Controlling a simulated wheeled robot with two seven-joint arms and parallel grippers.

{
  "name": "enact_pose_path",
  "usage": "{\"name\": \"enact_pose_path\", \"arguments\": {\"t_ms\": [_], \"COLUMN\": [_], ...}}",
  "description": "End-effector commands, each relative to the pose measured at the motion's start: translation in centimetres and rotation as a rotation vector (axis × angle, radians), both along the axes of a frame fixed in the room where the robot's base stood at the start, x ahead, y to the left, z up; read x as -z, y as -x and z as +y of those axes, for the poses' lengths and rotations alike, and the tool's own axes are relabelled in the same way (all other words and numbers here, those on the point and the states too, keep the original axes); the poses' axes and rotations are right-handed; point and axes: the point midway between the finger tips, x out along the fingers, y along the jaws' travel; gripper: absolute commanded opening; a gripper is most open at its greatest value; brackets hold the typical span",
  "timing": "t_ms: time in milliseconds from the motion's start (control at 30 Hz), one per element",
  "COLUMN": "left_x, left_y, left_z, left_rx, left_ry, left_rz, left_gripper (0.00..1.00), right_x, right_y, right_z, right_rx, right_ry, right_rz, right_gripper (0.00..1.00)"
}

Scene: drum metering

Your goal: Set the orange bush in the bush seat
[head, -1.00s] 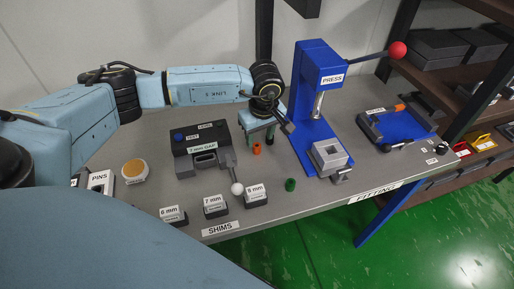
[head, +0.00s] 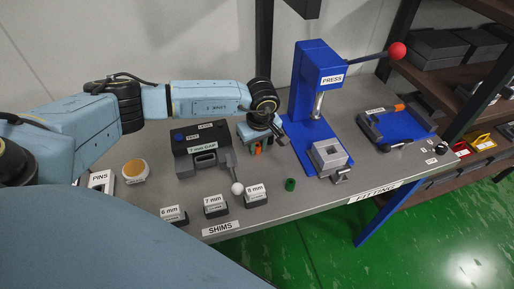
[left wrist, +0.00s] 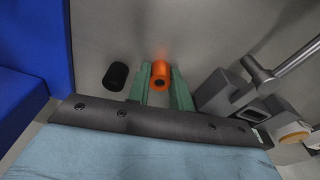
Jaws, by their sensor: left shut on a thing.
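The orange bush (head: 257,150) stands on the grey bench, right of the gap block. My left gripper (head: 256,148) reaches down over it and is shut on it. In the left wrist view the orange bush (left wrist: 160,75) is between the two green fingers (left wrist: 160,90). In the head view the fingers partly hide it. A grey block with a square opening (head: 328,153) sits on the blue press base, to the right; no label names it as the bush seat. My right gripper is not in view.
The blue press (head: 318,85) with a red-knobbed lever stands right of my gripper. A white-balled lever (head: 237,188) juts from the gap block (head: 201,146). Labelled shims (head: 215,205) line the front edge.

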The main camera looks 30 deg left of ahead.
Motion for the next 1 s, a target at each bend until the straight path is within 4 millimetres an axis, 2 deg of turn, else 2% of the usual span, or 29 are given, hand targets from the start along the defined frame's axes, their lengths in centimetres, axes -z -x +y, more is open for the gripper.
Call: {"name": "enact_pose_path", "arguments": {"t_ms": [167, 267, 600, 700, 1000], "left_x": [-0.1, -0.9, -7.4, -8.8, -10.3], "left_y": [0.0, -0.1, -0.1, -0.1, 0.2], "left_z": [0.0, 0.0, 0.0, 0.0, -0.5], "left_rx": [0.0, -0.001, 0.0, -0.001, 0.046], "left_ry": [0.0, 0.001, -0.001, -0.002, 0.001], "left_rz": [-0.001, -0.003, -0.005, -0.003, 0.001], "left_gripper": [0.0, 0.0, 0.0, 0.0, 0.0], "right_x": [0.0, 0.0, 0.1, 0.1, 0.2], "right_y": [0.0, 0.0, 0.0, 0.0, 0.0], "right_z": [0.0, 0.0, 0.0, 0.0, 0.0], "right_rx": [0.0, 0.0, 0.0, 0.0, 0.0], "right_ry": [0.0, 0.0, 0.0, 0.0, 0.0], "right_rz": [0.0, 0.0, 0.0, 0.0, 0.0], "right_gripper": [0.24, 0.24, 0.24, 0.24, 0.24]}}
